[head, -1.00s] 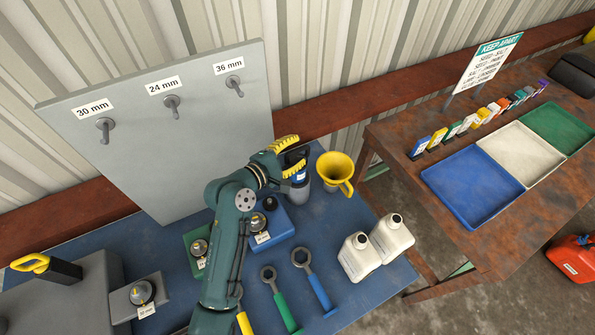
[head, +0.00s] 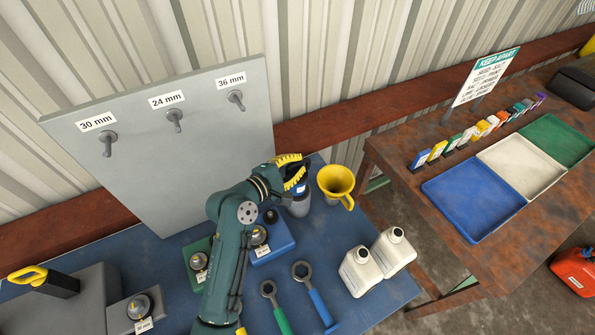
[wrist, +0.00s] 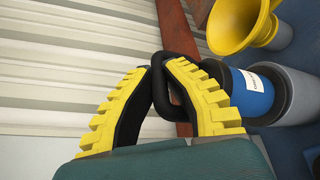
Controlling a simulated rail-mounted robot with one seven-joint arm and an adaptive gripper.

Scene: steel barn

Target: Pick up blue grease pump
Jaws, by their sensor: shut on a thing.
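The blue grease pump (wrist: 252,92) has a blue body with a white label, a dark collar and a black loop handle (wrist: 172,88). My gripper (wrist: 163,62) is shut on this handle, with the yellow ribbed fingers on either side of it. In the head view my gripper (head: 291,168) is at the back of the blue bench and partly covers the pump (head: 298,188). A grey cylindrical part (head: 300,207) shows below the blue body. I cannot tell whether the pump is clear of the bench.
A yellow funnel (head: 336,181) stands close right of the pump. Two white bottles (head: 360,271) stand nearer the front. A grey hook board (head: 170,140) rises behind on the left. Blue (head: 474,206), white and green trays lie on the rusty table (head: 395,165) at right.

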